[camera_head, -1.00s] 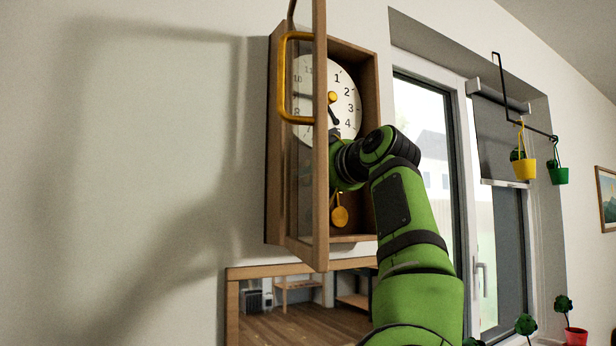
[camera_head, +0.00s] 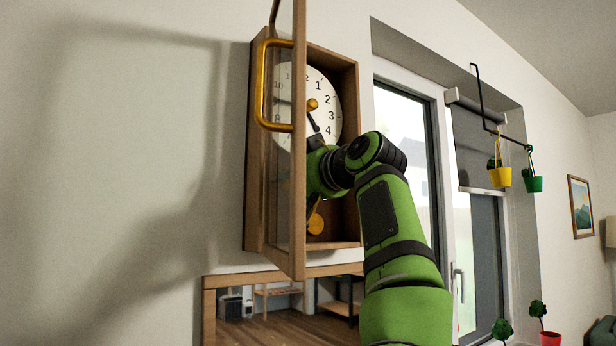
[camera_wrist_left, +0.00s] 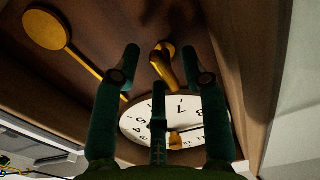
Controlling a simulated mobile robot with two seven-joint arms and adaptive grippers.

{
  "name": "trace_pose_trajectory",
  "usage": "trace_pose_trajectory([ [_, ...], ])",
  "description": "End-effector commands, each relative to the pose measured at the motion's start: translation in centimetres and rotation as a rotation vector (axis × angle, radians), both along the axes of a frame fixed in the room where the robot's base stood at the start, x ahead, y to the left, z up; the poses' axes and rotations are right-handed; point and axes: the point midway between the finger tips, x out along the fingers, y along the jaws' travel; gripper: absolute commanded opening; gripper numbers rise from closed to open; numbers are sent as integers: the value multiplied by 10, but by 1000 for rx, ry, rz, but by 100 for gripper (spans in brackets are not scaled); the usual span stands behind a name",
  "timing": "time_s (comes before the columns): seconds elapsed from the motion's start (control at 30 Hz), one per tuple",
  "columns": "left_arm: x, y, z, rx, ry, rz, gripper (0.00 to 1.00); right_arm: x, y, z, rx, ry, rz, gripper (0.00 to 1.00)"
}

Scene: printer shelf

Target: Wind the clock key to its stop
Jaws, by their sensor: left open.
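The wall clock (camera_head: 260,170) has a wooden case, a white numbered dial (camera_head: 328,92) and a glass door standing open, with a yellow handle (camera_head: 262,85). My left gripper (camera_wrist_left: 160,62) is open inside the case, below the dial. In the left wrist view, a brass key-like piece (camera_wrist_left: 163,64) shows between its spread green fingers; I cannot tell whether they touch it. The dial appears upside down there (camera_wrist_left: 190,112). A round brass pendulum (camera_wrist_left: 46,29) hangs beside the gripper and shows in the head view (camera_head: 316,223). In the head view, the door and wrist hide most of the fingers.
The open door edge (camera_head: 299,200) stands close to the left of my wrist. The case walls leave little room around the gripper. A window lies to the right, with yellow (camera_head: 501,177) and green (camera_head: 532,184) hanging pots. A wooden-framed opening or mirror (camera_head: 208,310) is below.

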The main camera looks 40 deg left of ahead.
Motion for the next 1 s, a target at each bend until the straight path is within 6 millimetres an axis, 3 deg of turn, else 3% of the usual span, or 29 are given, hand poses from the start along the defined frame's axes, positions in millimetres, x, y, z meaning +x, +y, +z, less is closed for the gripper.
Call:
trace_pose_trajectory([
  [0.2,-14,-48,0,3,-2,-2,44,0,1,0,2,0,-1,40],
  [0.27,-16,-48,0,0,0,8,44,0,1,0,2,0,-1,40],
  [0.7,-28,-93,1,3,0,1,44,0,2,0,2,0,-1,40],
  [1.0,-29,-100,0,2,0,-1,44,0,2,0,2,0,-1,40],
])
